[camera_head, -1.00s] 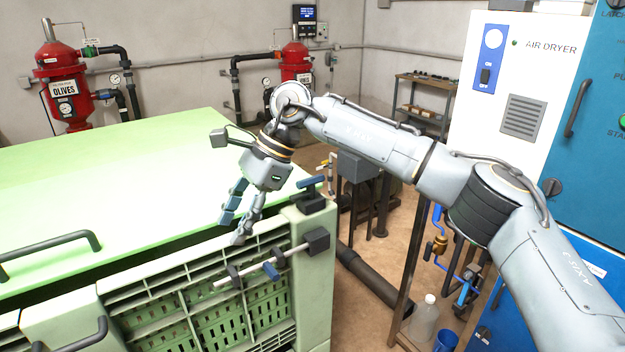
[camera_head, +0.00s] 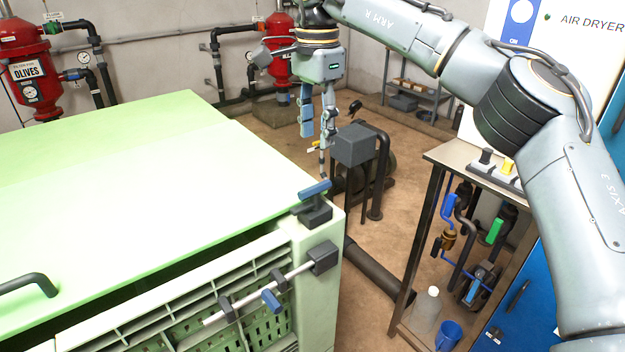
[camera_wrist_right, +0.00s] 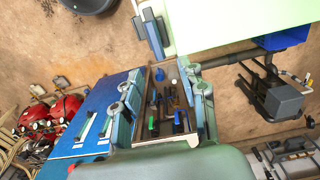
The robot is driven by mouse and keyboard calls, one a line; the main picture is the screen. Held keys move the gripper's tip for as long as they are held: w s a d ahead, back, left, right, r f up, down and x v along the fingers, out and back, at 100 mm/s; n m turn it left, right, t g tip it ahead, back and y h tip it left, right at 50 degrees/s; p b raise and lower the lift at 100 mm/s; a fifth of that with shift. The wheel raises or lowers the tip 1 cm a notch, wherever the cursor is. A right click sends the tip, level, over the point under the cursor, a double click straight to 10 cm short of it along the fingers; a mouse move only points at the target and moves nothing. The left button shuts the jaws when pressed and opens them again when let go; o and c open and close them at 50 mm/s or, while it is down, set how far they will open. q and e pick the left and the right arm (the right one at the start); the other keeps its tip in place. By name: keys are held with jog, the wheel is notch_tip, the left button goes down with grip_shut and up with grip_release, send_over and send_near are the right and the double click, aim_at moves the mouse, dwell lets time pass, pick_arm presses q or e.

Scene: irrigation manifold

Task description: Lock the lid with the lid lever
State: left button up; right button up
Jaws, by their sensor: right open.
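The green lid (camera_head: 130,185) spans a large green bin (camera_head: 325,280), with a dark gap along its front edge. The lid lever, a blue handle (camera_head: 314,188) on a black base (camera_head: 314,213), sits on the bin's near right corner. The handle lies crosswise, tilted up to the right. My right gripper (camera_head: 316,138) points down, open and empty, above and behind the lever, apart from it. My left gripper is out of view.
A sliding bolt with a blue knob (camera_head: 270,300) is on the bin's front, below the lever. A dark box on a post (camera_head: 355,145) stands behind the corner. A metal bench (camera_head: 470,165) is to the right.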

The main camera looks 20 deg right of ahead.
aim_at(317, 185)
jog(key=f, duration=0.1)
jog(key=s+f, duration=0.1)
jog(key=f, duration=0.1)
jog(key=shift+s, duration=0.1)
notch_tip(317, 185, down, 4)
jog(key=shift+r+p, duration=0.2)
jog(key=shift+p, duration=0.5)
jog(key=f, duration=0.2)
jog(key=f+p, duration=0.1)
jog(key=f, duration=0.2)
jog(key=shift+w+f, duration=0.2)
jog(key=shift+f, duration=0.3)
jog(key=shift+c, duration=0.5)
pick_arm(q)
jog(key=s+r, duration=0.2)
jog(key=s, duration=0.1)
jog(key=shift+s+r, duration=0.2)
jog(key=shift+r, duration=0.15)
pick_arm(e)
grip_shut()
